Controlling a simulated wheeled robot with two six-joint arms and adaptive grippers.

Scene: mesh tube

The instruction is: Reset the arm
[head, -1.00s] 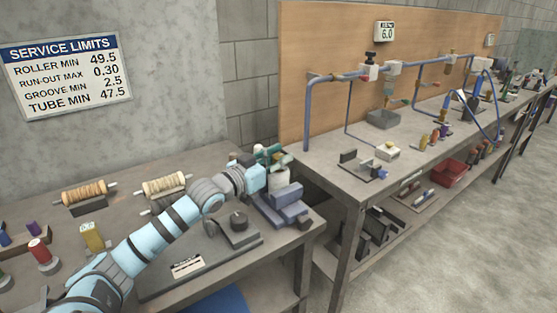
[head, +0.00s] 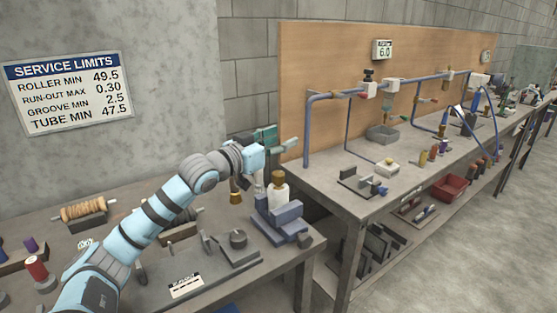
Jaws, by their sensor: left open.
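My left arm (head: 155,215), light blue with dark bands, reaches from the bottom left across the near bench. My right gripper is not in view.
A wound roller (head: 82,210) lies on its stand at the left. A dark fixture (head: 235,245) stands on the near bench (head: 245,285). A second bench (head: 330,180) with blue pipework (head: 309,130) is at the right, with open floor (head: 480,250) in front.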

